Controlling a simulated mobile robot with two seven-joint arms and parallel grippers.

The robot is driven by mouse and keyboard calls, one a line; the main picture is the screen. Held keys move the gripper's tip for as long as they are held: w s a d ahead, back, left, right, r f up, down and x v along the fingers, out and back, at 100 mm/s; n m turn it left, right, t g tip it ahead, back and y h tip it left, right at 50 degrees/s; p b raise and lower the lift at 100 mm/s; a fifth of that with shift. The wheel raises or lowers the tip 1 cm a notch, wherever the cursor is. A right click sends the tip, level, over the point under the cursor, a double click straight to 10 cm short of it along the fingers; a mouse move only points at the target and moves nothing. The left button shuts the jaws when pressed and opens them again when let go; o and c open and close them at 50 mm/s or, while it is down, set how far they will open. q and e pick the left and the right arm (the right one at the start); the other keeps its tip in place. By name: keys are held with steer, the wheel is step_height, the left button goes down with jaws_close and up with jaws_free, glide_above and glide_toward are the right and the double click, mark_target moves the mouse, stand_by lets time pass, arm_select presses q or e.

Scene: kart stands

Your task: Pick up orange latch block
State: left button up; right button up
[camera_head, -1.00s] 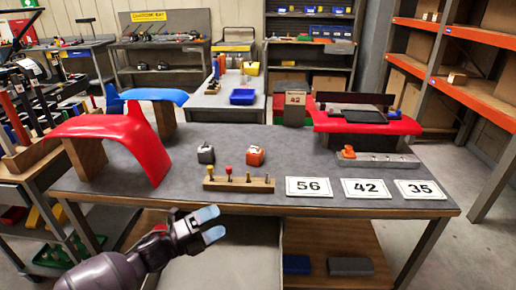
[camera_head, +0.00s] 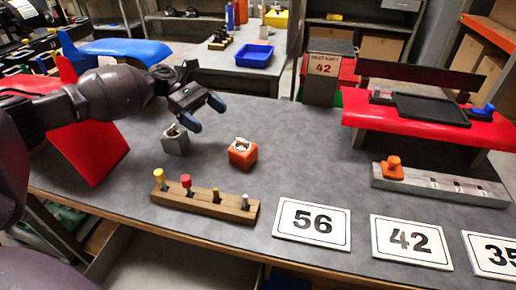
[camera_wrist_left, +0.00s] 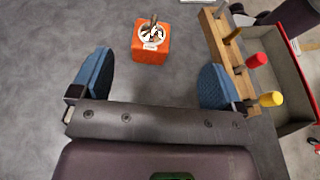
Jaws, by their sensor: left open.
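The orange latch block (camera_head: 243,157) is a small cube with a white and dark detail on top. It sits upright on the grey tabletop, right of a grey block (camera_head: 175,143). My left gripper (camera_head: 203,112) is open and empty above the table, behind and to the left of the orange block in the head view. In the left wrist view the orange block (camera_wrist_left: 149,48) shows beyond the two blue fingertips (camera_wrist_left: 153,82), apart from them. My right gripper is not in view.
A wooden rack (camera_head: 205,203) with several coloured pegs lies in front of the blocks. Number cards (camera_head: 312,222) lie at the front right. A grey rail (camera_head: 440,185) carries an orange piece (camera_head: 392,168). A red panel (camera_head: 92,150) stands left. The table around the orange block is clear.

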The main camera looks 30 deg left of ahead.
mark_target(242, 140)
arm_select(q)
steer(key=x, duration=0.2)
steer(key=f+x, duration=0.1)
steer(key=x, duration=0.2)
steer(key=shift+w, duration=0.1)
steer(key=shift+w+x, duration=0.15)
steer(key=shift+x, duration=1.3)
steer(key=shift+w+x, duration=0.15)
steer(key=shift+x, duration=1.3)
steer(key=shift+r, duration=0.1)
steer(key=shift+c, duration=0.4)
steer(key=c, duration=1)
steer(key=shift+c, duration=0.2)
